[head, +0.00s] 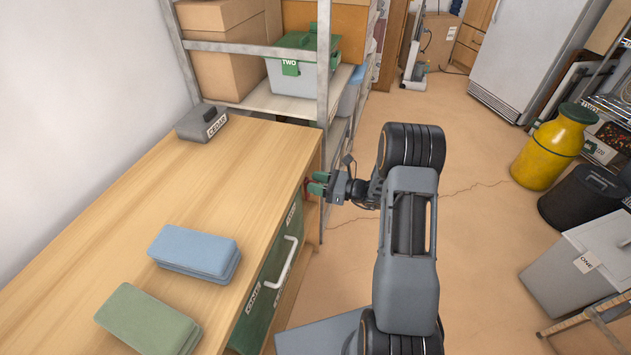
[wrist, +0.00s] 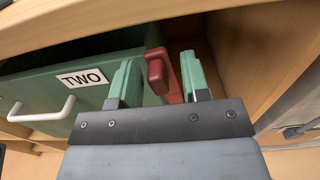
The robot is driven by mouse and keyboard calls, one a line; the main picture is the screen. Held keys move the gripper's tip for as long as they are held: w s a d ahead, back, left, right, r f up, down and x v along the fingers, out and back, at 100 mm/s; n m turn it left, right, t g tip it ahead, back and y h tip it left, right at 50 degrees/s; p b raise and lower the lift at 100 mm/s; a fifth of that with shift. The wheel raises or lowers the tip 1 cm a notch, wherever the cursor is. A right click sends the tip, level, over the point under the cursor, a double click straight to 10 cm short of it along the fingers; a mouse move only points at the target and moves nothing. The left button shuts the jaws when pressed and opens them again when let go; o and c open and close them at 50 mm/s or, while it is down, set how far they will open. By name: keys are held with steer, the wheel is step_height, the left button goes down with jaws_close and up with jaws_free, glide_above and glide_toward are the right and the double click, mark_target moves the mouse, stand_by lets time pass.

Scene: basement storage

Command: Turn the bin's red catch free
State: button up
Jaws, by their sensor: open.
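The bin (wrist: 55,105) is a dark green drawer-like box under the wooden workbench, with a white handle (wrist: 42,112) and a label reading TWO (wrist: 82,78). It also shows in the head view (head: 258,307). The red catch (wrist: 156,75) is at the bin's right edge, beside the wooden bench side. My gripper (head: 318,183) is at the bench's front edge, by the bin's far end. In the wrist view its open green fingers (wrist: 160,82) stand on either side of the catch. I cannot tell whether they touch it.
The workbench top (head: 190,190) overhangs close above the gripper. It carries a blue block (head: 195,250), a green block (head: 148,320) and a grey CEDAR box (head: 202,122). A metal shelf (head: 285,103) stands just beyond. The floor (head: 470,225) right of my arm is free.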

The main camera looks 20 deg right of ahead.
steer(key=v, duration=1.3)
steer(key=shift+d, duration=0.3)
